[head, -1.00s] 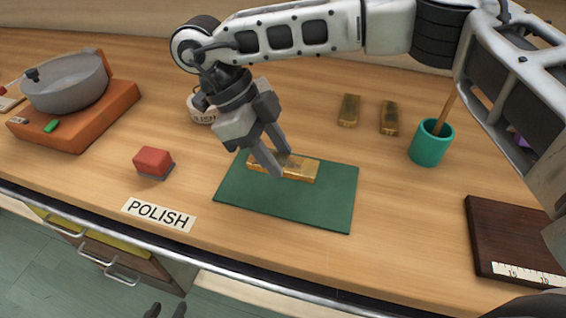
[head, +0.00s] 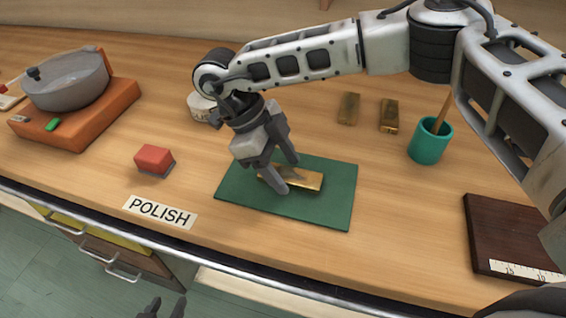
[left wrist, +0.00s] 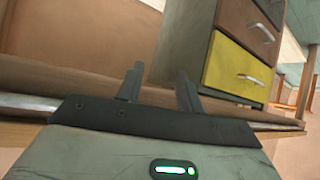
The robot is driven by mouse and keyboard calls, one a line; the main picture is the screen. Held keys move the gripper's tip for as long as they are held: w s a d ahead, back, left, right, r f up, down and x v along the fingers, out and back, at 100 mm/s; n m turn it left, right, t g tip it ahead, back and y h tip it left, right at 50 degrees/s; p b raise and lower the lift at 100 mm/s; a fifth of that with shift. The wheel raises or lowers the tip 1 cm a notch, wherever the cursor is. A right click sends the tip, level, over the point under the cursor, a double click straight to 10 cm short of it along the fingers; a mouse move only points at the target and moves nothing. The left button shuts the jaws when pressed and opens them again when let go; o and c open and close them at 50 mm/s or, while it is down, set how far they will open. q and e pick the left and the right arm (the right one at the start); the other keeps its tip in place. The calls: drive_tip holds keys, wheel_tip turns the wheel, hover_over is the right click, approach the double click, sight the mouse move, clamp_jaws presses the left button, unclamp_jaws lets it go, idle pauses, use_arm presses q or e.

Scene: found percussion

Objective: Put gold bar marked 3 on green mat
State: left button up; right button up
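A gold bar (head: 308,180) lies over the middle of the green mat (head: 325,209), seemingly resting on it. Any number on it is unreadable. My right gripper (head: 288,177) points down at the bar's left part, one finger on the near side and one on the far side. Whether the fingers press on the bar cannot be told. Two more gold bars lie behind the mat, one on the left (head: 349,108) and one on the right (head: 389,116). My left gripper (head: 165,308) is at the bottom edge. In the left wrist view (left wrist: 158,85) its fingers are apart and empty.
A red block (head: 154,159) and the POLISH label (head: 160,212) are left of the mat. A teal cup (head: 430,142) and a dark board (head: 510,235) are to the right. A grey pan (head: 68,88) stands far left. Drawers (left wrist: 243,70) are below the table edge.

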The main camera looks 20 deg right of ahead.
drive_tip(key=shift+r, duration=0.1)
drive_tip(key=b+v, duration=0.1)
drive_tip(key=v, duration=1.1)
